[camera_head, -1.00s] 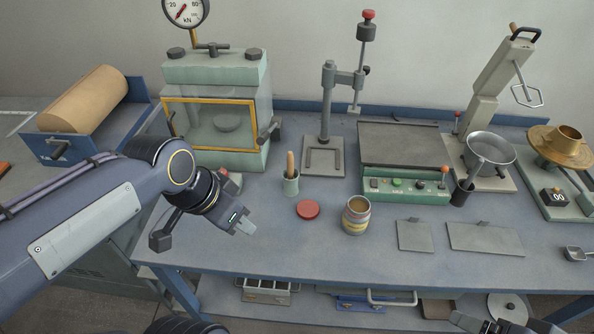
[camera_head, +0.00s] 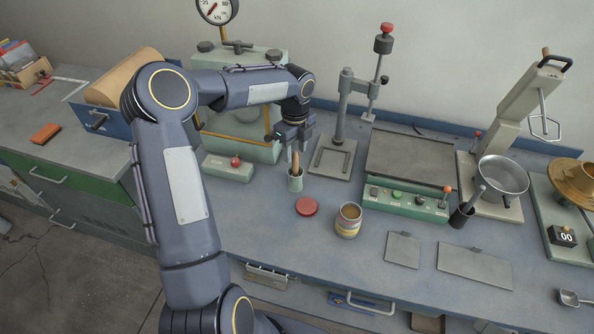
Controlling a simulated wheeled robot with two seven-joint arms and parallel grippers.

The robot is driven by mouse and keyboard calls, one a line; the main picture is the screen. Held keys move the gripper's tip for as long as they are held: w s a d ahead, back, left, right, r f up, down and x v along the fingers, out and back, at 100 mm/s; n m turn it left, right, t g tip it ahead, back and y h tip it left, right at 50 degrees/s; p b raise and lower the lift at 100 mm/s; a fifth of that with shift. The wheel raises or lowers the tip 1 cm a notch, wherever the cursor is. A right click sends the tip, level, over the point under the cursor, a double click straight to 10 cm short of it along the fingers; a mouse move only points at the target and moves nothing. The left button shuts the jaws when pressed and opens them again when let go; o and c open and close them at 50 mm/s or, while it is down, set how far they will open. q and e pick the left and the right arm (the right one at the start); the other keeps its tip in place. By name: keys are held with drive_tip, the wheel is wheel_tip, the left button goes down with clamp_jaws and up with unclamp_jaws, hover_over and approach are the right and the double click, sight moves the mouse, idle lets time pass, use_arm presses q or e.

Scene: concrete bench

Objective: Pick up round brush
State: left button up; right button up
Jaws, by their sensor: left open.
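My left gripper (camera_head: 294,149) is open, pointing down right at the top of this handle. The fingers overlap the handle's upper part in the picture, and I cannot tell if they touch it. My right gripper is not in view.
A red lid (camera_head: 307,206) and a striped jar (camera_head: 348,221) stand in front of the cup. Behind is the green press (camera_head: 245,147).

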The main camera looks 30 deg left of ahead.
sight(295, 175)
use_arm(q)
wheel_tip(295, 175, down, 5)
drive_tip(key=shift+f+p, duration=0.15)
drive_tip(key=shift+p, duration=0.5)
drive_tip(key=shift+c, duration=0.4)
clamp_jaws()
